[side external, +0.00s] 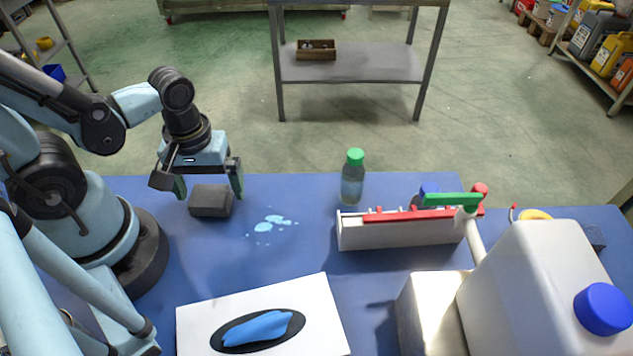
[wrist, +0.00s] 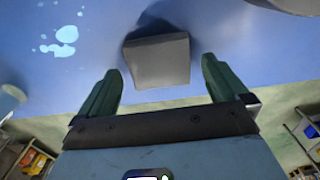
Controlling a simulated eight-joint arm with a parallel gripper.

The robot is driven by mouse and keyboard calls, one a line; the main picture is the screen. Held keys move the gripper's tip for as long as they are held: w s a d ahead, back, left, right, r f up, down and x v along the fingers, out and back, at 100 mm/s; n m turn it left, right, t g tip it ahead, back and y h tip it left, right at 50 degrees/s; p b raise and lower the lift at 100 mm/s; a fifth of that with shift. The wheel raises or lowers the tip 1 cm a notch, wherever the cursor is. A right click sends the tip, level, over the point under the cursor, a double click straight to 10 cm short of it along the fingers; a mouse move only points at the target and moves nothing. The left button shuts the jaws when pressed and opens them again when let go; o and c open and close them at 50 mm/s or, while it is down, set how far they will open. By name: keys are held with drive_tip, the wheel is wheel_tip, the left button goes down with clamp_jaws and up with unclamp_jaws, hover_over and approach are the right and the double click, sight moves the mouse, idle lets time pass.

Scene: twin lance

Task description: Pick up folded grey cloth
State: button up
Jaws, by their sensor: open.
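The folded grey cloth (side external: 211,201) is a small dark grey block lying on the blue table, left of a pale wet patch. In the wrist view the cloth (wrist: 158,61) shows as a grey block between and beyond the two green fingers. My gripper (side external: 209,190) is open, with its fingers pointing down and one on either side of the cloth in the side view. The wrist view shows my gripper (wrist: 160,82) with a wide gap and nothing held. I cannot tell whether either finger touches the cloth.
A pale wet patch (side external: 271,225) lies right of the cloth. A green-capped bottle (side external: 352,180) stands farther right, beside a grey-and-red rack (side external: 400,233). A white board (side external: 190,325) with a blue cloth (side external: 258,328) on a dark oval lies in front. A large white jug (side external: 540,290) stands front right.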

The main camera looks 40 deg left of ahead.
sight(210, 191)
drive_tip(key=shift+c, duration=0.3)
drive_tip(key=c, duration=1.1)
drive_tip(key=shift+o, duration=0.2)
drive_tip(key=shift+r, duration=0.15)
drive_tip(key=shift+r, duration=1.6)
drive_tip(key=shift+s+d+r, duration=0.1)
drive_tip(key=shift+d+r, duration=0.05)
drive_tip(key=shift+r, duration=0.2)
drive_tip(key=s+d+r, duration=0.6)
drive_tip(key=d, duration=0.3)
drive_tip(key=shift+d+r, duration=0.25)
drive_tip(key=shift+r, duration=0.15)
drive_tip(key=shift+s, duration=0.1)
